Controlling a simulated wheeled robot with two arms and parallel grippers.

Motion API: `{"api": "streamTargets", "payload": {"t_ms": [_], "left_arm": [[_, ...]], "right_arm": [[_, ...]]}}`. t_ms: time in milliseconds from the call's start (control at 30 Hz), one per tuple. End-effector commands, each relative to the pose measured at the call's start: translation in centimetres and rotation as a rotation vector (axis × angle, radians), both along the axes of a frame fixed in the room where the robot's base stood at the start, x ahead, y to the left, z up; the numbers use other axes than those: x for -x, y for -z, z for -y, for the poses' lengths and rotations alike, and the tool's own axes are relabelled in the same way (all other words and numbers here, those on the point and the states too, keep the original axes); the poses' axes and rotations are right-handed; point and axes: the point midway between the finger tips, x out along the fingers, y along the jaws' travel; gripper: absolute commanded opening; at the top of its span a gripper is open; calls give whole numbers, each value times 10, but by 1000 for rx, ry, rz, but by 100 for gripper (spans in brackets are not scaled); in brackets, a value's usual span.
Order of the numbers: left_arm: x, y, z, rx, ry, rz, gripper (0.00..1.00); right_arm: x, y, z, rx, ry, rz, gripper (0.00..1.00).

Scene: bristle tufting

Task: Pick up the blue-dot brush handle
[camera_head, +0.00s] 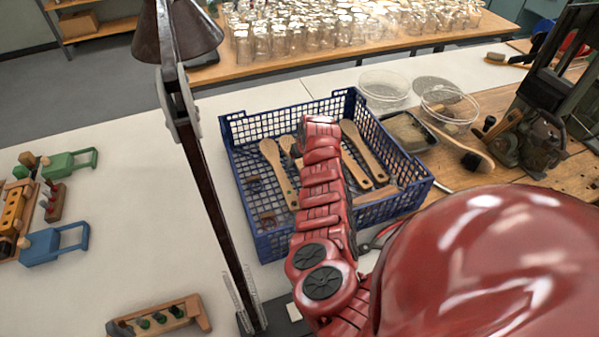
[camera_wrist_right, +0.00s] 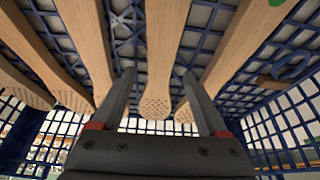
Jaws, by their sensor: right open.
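Several pale wooden brush handles (camera_head: 275,165) lie in a blue plastic crate (camera_head: 233,130). One at the left has a green dot at its lower end; I cannot make out a blue dot in either view. My right arm reaches over the crate and hides part of its contents. In the right wrist view my right gripper (camera_wrist_right: 158,78) is open, its two fingers on either side of the perforated end of a middle handle (camera_wrist_right: 164,50). I cannot tell whether they touch it. Other handles lie close on both sides. My left gripper is out of view.
Crate walls surround the handles. Clear round dishes (camera_head: 385,86) and a dark machine (camera_head: 542,140) stand right of the crate. A dark lamp post (camera_head: 205,180) stands left.

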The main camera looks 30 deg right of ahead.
Motion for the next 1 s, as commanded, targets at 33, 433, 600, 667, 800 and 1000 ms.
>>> {"api": "streamTargets", "payload": {"t_ms": [33,433,600,667,800,1000], "left_arm": [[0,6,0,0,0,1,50],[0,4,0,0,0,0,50],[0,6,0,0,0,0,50],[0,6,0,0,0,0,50],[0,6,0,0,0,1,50],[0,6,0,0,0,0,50]], "right_arm": [[-1,4,0,0,1,1,76],[-1,3,1,-1,1,-1,76],[-1,5,1,-1,1,-1,76],[-1,6,1,0,1,-2,76],[-1,6,1,-1,1,-2,60],[-1,6,0,-1,1,-2,24]]}}
